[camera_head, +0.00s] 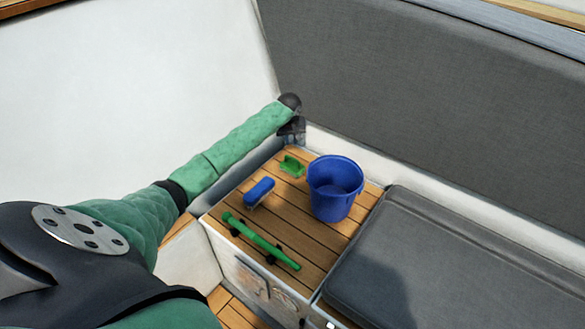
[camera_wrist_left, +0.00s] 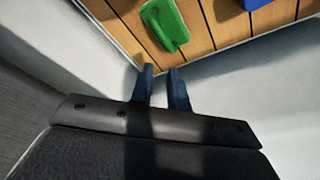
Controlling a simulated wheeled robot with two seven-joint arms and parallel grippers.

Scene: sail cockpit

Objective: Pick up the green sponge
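The green sponge (camera_head: 291,165) lies on the slatted wooden top, near its back corner and left of the blue bucket. It also shows in the left wrist view (camera_wrist_left: 164,24), as a green block with a narrower raised part. My left gripper (camera_head: 292,128) is just beyond the sponge, by the back corner where the walls meet. In the left wrist view its two fingers (camera_wrist_left: 161,70) stand apart with nothing between them, and the sponge lies ahead of the tips, not touching them. My right gripper is not in view.
A blue bucket (camera_head: 335,189), a blue brush (camera_head: 259,192) and a long green tool (camera_head: 262,240) stand or lie on the wooden top (camera_head: 300,222). A grey cushion (camera_head: 420,260) lies to the right. White walls and a grey backrest (camera_head: 430,90) rise close behind.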

